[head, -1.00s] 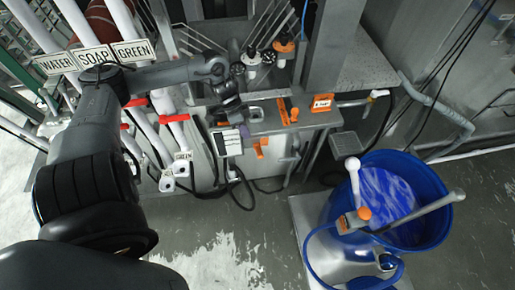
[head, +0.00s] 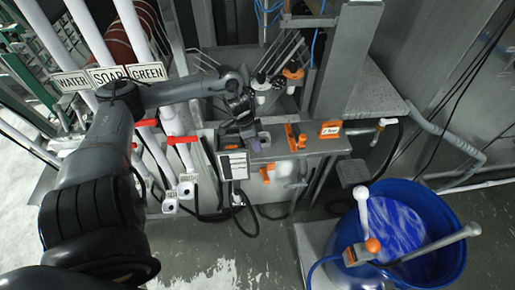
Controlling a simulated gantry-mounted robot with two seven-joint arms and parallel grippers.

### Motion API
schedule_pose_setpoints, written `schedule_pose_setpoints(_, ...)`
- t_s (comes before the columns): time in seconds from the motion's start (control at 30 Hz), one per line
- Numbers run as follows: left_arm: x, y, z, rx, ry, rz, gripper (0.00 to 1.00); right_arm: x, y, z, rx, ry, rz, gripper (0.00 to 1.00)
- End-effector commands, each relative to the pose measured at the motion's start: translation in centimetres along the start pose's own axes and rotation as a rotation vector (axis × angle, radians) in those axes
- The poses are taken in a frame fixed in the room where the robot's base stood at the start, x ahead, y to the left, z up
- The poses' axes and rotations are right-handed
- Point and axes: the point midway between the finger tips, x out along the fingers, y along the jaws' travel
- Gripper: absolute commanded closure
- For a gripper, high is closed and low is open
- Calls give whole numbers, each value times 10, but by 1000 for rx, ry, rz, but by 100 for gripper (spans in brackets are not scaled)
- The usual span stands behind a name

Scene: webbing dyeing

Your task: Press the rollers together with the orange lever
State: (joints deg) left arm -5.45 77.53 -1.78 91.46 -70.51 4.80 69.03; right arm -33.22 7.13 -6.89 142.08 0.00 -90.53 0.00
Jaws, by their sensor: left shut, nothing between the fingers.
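An orange lever-like part (head: 291,137) stands on top of the grey metal bench (head: 272,152). A second orange handle (head: 267,173) sits below the bench's front edge. I cannot tell which one works the rollers. My left gripper (head: 252,138) is shut and empty, pointing down over the left part of the bench, left of the upright orange part and apart from it. A small purple-grey piece shows at its fingertips. Behind it are a black knob (head: 278,83) and an orange knob (head: 293,73) on white stems. The rollers cannot be made out clearly. My right gripper is not in view.
An orange label block (head: 330,129) sits on the bench's right end. A labelled box (head: 234,165) hangs at the front left. A blue tub (head: 447,262) of blue liquid stands at lower right. Floor in front is clear.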

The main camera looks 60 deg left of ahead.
Motion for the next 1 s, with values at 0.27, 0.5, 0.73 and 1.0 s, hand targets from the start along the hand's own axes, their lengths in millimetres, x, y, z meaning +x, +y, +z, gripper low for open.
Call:
schedule_pose_setpoints(0.27,48,1,-2,-2,5,5,100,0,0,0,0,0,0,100)
schedule_pose_setpoints(0.5,89,3,-1,0,0,4,100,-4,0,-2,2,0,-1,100)
schedule_pose_setpoints(0.73,112,14,8,1,-2,2,100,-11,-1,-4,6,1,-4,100)
schedule_pose_setpoints(1.0,120,17,10,2,-2,0,100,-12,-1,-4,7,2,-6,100)
